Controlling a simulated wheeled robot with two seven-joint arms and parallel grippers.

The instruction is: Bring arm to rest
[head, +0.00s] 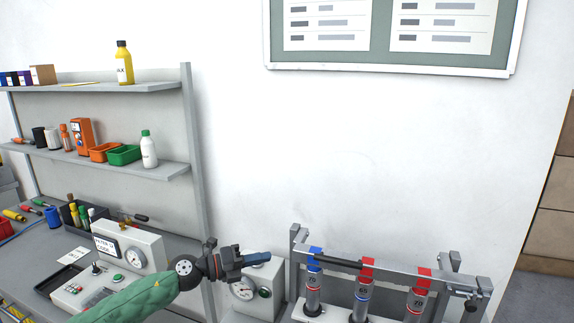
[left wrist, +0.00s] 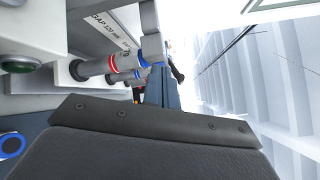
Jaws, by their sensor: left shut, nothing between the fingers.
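My left gripper (head: 255,256) comes in from the left on its green-sleeved arm (head: 130,299) in the head view. Its fingers are shut with nothing between them. It is in front of a small grey gauge box (head: 262,296) and left of a metal rack (head: 385,267) that holds upright cylinders with blue and red clamps. In the left wrist view the shut blue-grey fingers (left wrist: 161,90) point away from the dark gripper body (left wrist: 150,122), near a cylinder with red and blue bands (left wrist: 112,65). My right gripper is not in view.
A grey control panel (head: 139,240) with a gauge stands on the bench at left. Shelves (head: 165,168) hold bottles, green and orange bins and an orange device. A framed board (head: 395,69) hangs on the white wall. The space above the rack is clear.

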